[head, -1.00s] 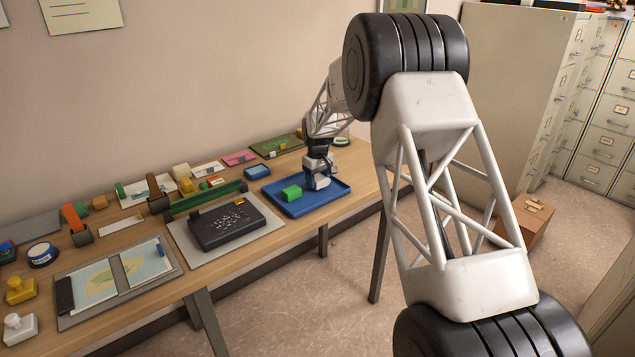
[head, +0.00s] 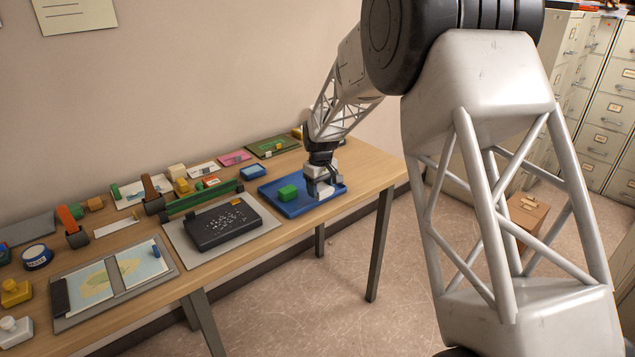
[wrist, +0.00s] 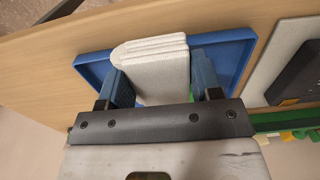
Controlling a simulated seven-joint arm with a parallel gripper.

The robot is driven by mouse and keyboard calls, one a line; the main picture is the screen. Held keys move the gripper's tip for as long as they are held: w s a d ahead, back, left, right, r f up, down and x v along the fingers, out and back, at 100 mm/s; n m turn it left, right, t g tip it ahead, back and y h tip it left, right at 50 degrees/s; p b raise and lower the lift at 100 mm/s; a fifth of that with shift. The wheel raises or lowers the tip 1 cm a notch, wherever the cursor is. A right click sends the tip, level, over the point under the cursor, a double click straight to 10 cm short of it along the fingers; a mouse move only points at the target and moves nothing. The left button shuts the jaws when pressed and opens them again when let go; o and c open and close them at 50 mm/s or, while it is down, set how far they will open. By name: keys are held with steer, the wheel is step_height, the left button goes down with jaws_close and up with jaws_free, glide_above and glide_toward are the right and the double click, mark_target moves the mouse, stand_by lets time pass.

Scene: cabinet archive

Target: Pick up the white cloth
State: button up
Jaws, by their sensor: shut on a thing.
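The white cloth (wrist: 155,68) is a folded, layered piece, seen in the wrist view between the blue finger pads of my gripper (wrist: 160,85). My gripper is shut on it. In the head view my gripper (head: 322,186) is over the right part of the blue tray (head: 290,209), and the cloth is mostly hidden by the fingers. The tray also shows around the cloth in the wrist view (wrist: 237,55). I cannot tell whether the cloth touches the tray.
A green block (head: 288,192) lies in the tray, left of my gripper. Left of the tray is a black case (head: 222,227) on a grey mat. A small blue tray (head: 253,171) and several cards and blocks stand behind. The table (head: 372,175) is bare to the right.

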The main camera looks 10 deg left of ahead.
mark_target(322, 194)
steer(key=shift+s+d+r, duration=0.1)
steer(key=shift+s+d, duration=0.15)
steer(key=shift+s, duration=0.55)
steer(key=shift+s+d+r, duration=0.1)
steer(key=shift+s+d, duration=0.1)
steer(key=shift+s, duration=0.6)
steer(key=shift+s+d+r, duration=0.1)
steer(key=shift+s+d, duration=0.15)
steer(key=shift+s, duration=0.55)
steer(key=o, duration=0.4)
steer(key=shift+c, duration=1.2)
steer(key=shift+a, duration=0.3)
steer(key=s+a+r, duration=0.1)
steer(key=s+a, duration=0.1)
steer(key=a, duration=0.4)
steer(key=s+a+r, duration=0.1)
steer(key=s+a, duration=0.1)
steer(key=a, duration=0.4)
steer(key=s+a+r, duration=0.1)
steer(key=s+a, duration=0.1)
steer(key=a, duration=0.4)
steer(key=shift+s+r, duration=0.15)
steer(key=shift+r, duration=0.05)
steer(key=s+a+r, duration=0.2)
steer(key=s+a, duration=0.6)
steer(key=a, duration=0.5)
steer(key=shift+a+r, duration=0.15)
steer(key=shift+r, duration=0.25)
